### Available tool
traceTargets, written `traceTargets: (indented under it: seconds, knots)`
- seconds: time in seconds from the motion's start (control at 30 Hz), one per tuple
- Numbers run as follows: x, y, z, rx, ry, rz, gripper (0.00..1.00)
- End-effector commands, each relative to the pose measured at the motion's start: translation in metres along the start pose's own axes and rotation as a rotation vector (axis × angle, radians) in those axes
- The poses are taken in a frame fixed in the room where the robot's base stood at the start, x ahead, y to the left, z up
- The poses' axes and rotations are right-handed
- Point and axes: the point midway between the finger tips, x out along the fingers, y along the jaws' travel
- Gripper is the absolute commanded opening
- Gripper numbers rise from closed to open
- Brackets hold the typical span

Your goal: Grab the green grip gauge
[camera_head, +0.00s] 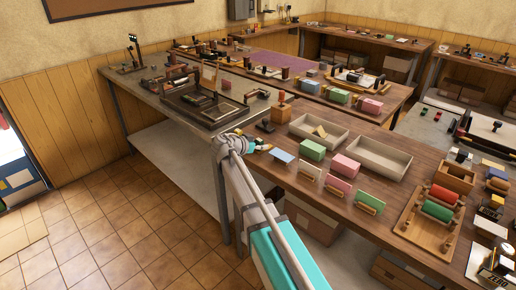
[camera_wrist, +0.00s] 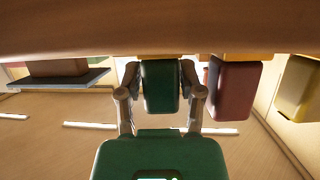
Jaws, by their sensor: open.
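A dark green block (camera_wrist: 160,85), which looks like the green grip gauge, shows in the wrist view between the two fingers of my gripper (camera_wrist: 160,92). The fingers are open, one on each side of it. I cannot tell whether either finger touches it. In the head view my gripper (camera_head: 262,147) is small, near the front left edge of the wooden table, and its fingers are hard to make out. Green pieces there include a green block (camera_head: 313,149) and an upright green card (camera_head: 338,183); I cannot tell which one matches the wrist view.
A dark red block (camera_wrist: 235,90) and a yellow block (camera_wrist: 297,88) stand right of the green one in the wrist view; a dark slab (camera_wrist: 60,78) is at left. In the head view, pale trays (camera_head: 380,158) and a pink block (camera_head: 345,166) crowd the table (camera_head: 300,205).

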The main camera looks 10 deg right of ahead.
Motion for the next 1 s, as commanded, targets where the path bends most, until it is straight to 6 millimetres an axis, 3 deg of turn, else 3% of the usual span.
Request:
traceTargets:
  seconds: [0.27,0.53,0.57,1.0]
  knots:
    - [0.0001,0.0001,-0.0001,0.0,0.0,0.0,0.49]
    - [0.0001,0.0003,-0.0001,0.0,0.0,0.001,0.02]
    - [0.0002,0.0003,-0.0001,0.0,0.0,0.001,0.0]
    - [-0.0009,0.0003,-0.0027,0.001,0.0,0.001,0.0]
